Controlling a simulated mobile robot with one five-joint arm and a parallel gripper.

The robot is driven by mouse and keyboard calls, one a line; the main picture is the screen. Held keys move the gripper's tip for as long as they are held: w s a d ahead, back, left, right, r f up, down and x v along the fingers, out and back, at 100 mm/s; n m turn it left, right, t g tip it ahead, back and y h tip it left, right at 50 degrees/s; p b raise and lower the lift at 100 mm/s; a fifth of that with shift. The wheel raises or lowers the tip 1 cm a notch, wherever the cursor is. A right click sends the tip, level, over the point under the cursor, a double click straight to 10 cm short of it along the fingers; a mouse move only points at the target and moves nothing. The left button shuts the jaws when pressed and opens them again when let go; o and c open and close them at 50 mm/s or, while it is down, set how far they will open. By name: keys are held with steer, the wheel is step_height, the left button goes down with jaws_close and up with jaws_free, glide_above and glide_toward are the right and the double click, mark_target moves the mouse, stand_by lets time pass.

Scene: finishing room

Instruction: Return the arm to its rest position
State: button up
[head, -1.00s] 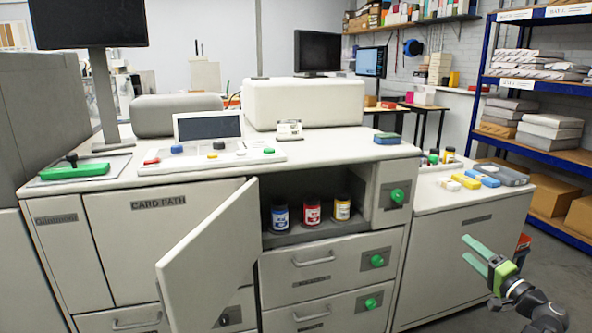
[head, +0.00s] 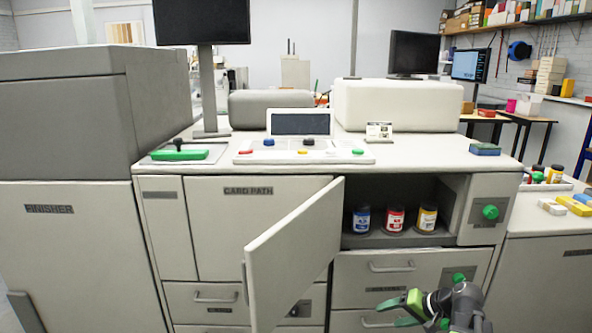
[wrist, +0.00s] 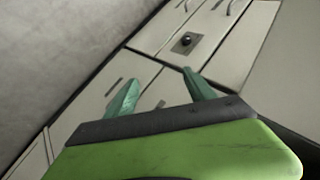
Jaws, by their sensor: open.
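My gripper (head: 396,309) is at the lower right of the head view, in front of the drawers below the open compartment. Part of my arm shows beside it. In the wrist view my gripper (wrist: 158,92) has its two green fingers spread apart with nothing between them. Beyond them are the machine's pale front panels and a dark round knob (wrist: 186,41).
A cabinet door (head: 290,255) stands open toward me, left of my gripper. The open compartment (head: 400,240) holds a blue-labelled jar (head: 361,219), a red-labelled jar (head: 396,219) and a yellow-labelled jar (head: 427,218). A side counter (head: 540,225) carries small items at the right.

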steer(key=s+a+f+n+g+h, duration=0.3)
steer(key=a, duration=0.6)
steer(key=s+a+f+n+g+h, duration=0.2)
steer(key=s+a+f+g+h, duration=0.15)
steer(key=a, duration=0.55)
step_height(320, 180, up, 25)
steer(key=p, duration=2.5)
steer(key=shift+d, duration=0.15)
